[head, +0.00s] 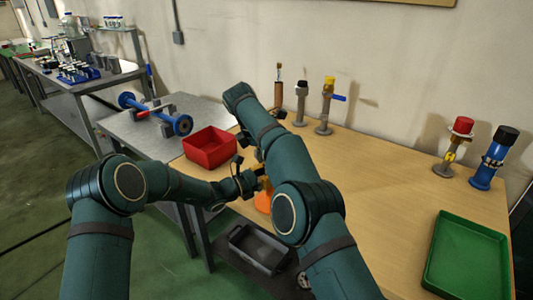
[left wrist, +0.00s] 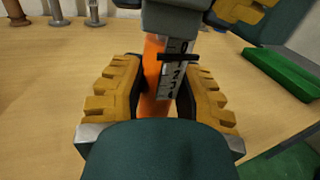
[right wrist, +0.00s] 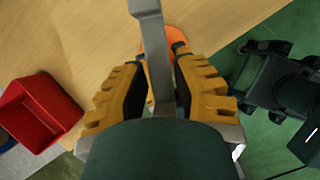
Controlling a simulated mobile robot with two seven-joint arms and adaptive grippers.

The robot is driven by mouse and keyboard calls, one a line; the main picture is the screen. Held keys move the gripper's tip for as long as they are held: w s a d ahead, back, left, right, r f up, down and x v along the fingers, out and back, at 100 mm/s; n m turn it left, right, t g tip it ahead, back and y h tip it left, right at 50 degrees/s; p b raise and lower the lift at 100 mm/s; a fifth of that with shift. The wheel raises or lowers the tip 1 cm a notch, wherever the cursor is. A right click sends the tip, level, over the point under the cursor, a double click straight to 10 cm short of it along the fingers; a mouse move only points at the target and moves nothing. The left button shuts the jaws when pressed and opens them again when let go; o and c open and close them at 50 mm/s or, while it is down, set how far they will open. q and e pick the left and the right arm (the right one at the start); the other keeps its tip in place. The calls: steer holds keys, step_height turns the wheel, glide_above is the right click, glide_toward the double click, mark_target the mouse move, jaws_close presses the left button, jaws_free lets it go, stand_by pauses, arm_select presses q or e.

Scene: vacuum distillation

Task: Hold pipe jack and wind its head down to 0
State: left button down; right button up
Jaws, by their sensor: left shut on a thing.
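The pipe jack (head: 263,201) is orange and stands at the table's front edge, largely hidden by my arms. A grey head (left wrist: 177,18) sits on top. My left gripper (left wrist: 160,88) is shut on the body. My right gripper (right wrist: 160,62) is over the jack's top, its fingers either side of a grey bar (right wrist: 160,75); whether they touch it is unclear.
A red bin (head: 210,150) stands left of the jack. A green tray (head: 468,262) lies at the right. Several pipe fittings (head: 325,105) stand along the back wall. A blue-ended pipe (head: 155,113) lies on the grey side table. The table's middle is clear.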

steer(key=o, duration=0.3)
steer(key=shift+n, duration=0.4)
